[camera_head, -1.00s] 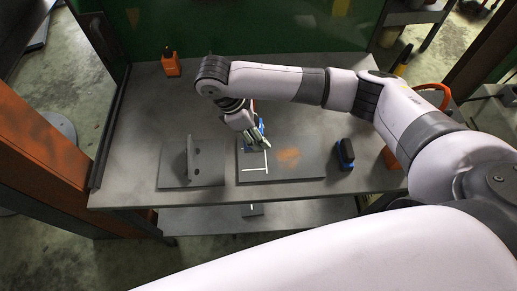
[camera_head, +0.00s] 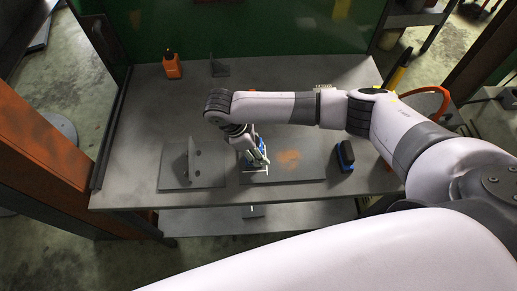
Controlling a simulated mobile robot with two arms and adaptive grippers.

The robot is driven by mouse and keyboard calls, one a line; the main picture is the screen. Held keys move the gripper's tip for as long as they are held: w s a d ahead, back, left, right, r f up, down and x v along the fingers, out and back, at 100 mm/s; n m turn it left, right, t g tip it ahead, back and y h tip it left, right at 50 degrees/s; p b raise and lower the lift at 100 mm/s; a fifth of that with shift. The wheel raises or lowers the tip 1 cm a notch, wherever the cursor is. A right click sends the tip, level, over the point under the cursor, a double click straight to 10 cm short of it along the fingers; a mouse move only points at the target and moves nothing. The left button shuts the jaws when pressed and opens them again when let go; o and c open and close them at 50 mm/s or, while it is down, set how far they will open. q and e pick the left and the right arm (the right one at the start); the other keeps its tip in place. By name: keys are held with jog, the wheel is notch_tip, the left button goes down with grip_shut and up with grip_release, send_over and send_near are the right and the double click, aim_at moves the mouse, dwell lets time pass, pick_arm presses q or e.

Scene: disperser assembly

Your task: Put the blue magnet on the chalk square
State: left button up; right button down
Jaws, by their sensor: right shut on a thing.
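The blue magnet (camera_head: 259,143) is mostly hidden behind the fingers of my right gripper (camera_head: 258,163), which is shut on it. The gripper points down at the left part of a dark flat plate (camera_head: 310,172). White chalk lines of the square (camera_head: 254,171) show just below the fingertips. I cannot tell whether the magnet touches the plate. My left gripper is not in view.
A grey bracket with an upright holed plate (camera_head: 207,175) stands left of the flat plate. A black and blue block (camera_head: 345,156) stands to its right. An orange bottle (camera_head: 171,65) and a small grey bracket (camera_head: 219,67) are at the back. The table's left front is clear.

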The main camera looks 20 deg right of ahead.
jog(key=c, duration=0.9)
grip_release()
jog(key=shift+f, duration=0.1)
jog(key=b+v, duration=0.1)
jog(key=v, duration=0.6)
jog(key=shift+a+r, duration=0.2)
jog(key=shift+r, duration=0.1)
jog(key=shift+v, duration=2.3)
jog(key=shift+d, duration=0.1)
